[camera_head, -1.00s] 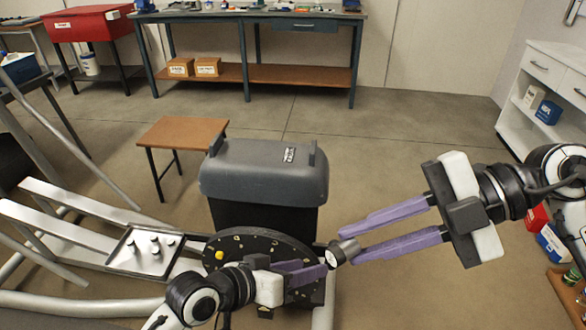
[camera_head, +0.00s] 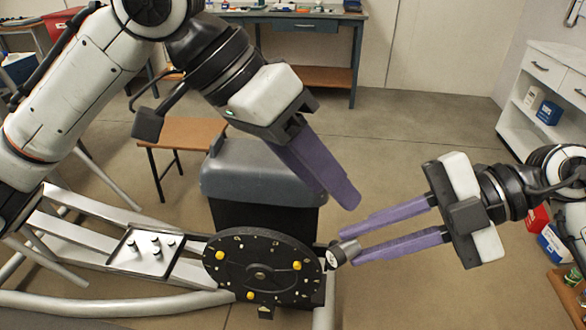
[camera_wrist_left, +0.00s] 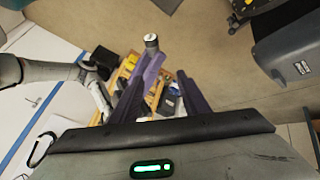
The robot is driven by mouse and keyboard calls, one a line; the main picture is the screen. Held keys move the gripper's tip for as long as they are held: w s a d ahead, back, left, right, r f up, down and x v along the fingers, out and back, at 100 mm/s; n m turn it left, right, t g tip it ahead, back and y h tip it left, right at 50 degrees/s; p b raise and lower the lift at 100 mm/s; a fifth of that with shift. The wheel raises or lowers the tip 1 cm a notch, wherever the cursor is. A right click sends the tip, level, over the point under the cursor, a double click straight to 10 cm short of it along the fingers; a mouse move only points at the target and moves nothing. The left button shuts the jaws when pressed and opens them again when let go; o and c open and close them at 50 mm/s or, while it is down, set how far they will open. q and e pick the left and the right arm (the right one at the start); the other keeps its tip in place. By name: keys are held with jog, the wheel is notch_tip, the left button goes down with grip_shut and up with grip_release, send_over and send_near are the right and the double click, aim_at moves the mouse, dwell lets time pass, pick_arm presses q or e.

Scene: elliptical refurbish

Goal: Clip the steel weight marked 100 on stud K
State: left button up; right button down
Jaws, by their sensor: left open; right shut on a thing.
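A small steel weight (camera_head: 346,250) is held at the fingertips of my right gripper (camera_head: 350,240), just right of the black disc. Its pale end face carries a mark too small to read. The weight also shows in the left wrist view (camera_wrist_left: 151,42). The black disc (camera_head: 225,268) has yellow pieces and small studs around its face; I cannot read which stud is K. My left gripper (camera_head: 345,200) is open and empty, above and right of the disc, its purple fingers pointing down to the right, above the weight.
A metal tray (camera_head: 122,262) with several small weights sits on the frame left of the disc. A grey-lidded bin (camera_head: 225,185) stands behind the disc, with a small brown table (camera_head: 180,130) further back. Open floor lies beyond, and a white cabinet (camera_head: 545,75) stands at right.

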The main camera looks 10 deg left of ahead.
aim_at(340, 247)
pick_arm(q)
jog(key=s+a+r+y, duration=0.2)
jog(key=s+a+r, duration=0.1)
jog(key=x, duration=1.1)
jog(key=shift+s+d+f, duration=0.3)
jog(key=shift+s, duration=0.05)
jog(key=c, duration=1.1)
jog(key=o, duration=1.1)
